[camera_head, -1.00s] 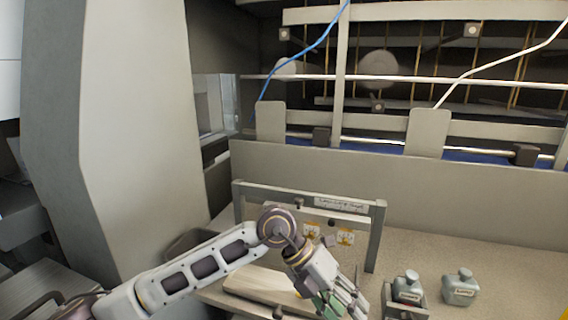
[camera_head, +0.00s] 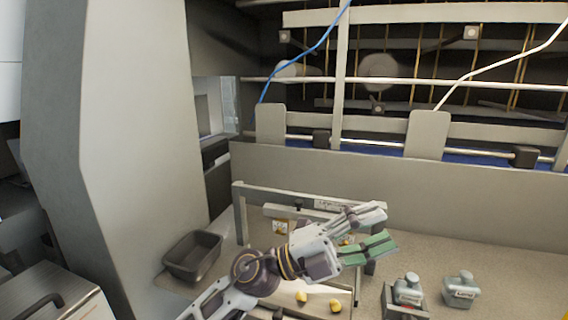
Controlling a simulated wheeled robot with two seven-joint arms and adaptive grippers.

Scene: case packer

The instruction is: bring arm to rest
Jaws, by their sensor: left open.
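My left arm comes in from the bottom, left of the middle. Its gripper (camera_head: 378,232) is open and empty, pointing right, in front of a grey metal frame (camera_head: 239,215) on the counter. My right gripper does not show.
A dark grey open bin (camera_head: 192,257) sits at the counter's left. A board with yellow knobs (camera_head: 302,298) lies below my arm.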

